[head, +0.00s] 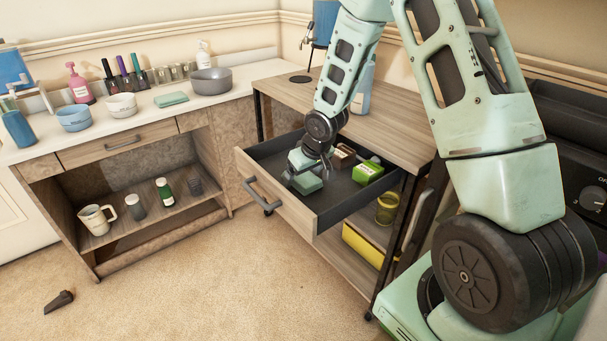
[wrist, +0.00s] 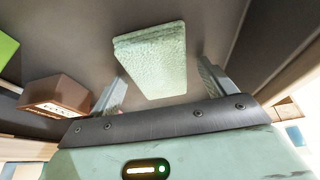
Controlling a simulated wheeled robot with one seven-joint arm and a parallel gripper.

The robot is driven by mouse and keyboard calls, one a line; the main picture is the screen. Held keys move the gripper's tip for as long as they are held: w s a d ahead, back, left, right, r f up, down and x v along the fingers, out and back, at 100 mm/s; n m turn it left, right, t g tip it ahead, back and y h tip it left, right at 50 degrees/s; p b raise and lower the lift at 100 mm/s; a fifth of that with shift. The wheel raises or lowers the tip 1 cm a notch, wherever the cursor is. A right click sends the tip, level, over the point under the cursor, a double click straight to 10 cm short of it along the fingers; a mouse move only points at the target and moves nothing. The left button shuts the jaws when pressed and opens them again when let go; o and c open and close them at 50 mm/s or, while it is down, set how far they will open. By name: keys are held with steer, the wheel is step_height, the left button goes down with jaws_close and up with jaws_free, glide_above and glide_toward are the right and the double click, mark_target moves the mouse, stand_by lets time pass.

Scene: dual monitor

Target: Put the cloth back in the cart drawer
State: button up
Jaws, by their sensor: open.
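The open cart drawer (head: 277,215) sticks out of the wooden cart. A pale green folded cloth (wrist: 150,52) shows in the wrist view over the drawer's dark floor, between and just beyond my fingertips. In the head view my gripper (head: 306,172) is down inside the drawer's left part, and it mostly hides the cloth. The gripper is open, with a finger to each side of the cloth and visible gaps. I cannot tell whether the cloth rests fully on the drawer floor. Another green cloth (head: 171,99) lies on the white counter.
A brown box (head: 343,156) and a green box (head: 367,172) sit in the drawer, right of my gripper. A blue bottle (head: 362,90) stands on the cart top. Carpet in front is mostly clear, with a small dark object (head: 59,301).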

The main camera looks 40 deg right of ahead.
steer(key=shift+s+r, duration=0.1)
steer(key=shift+r, duration=0.5)
steer(key=p+v, duration=0.4)
steer(key=v, duration=0.7)
steer(key=s+a+r+n+g, duration=0.1)
steer(key=s+a+r+n, duration=0.1)
steer(key=s+a, duration=0.5)
steer(key=s+a+r+n+g, duration=0.1)
steer(key=s+a+r+n, duration=0.15)
steer(key=a, duration=0.75)
steer(key=s+a+r+n+g, duration=0.1)
steer(key=s+a, duration=0.3)
steer(key=s, duration=0.4)
steer(key=s+a+r+n+g, duration=0.1)
steer(key=s+a+r, duration=0.1)
steer(key=s+a, duration=0.3)
steer(key=s, duration=0.3)
steer(key=shift+s+a+r+n+g, duration=0.2)
steer(key=shift+s+r+n+g, duration=0.1)
steer(key=shift+s+r+n, duration=0.1)
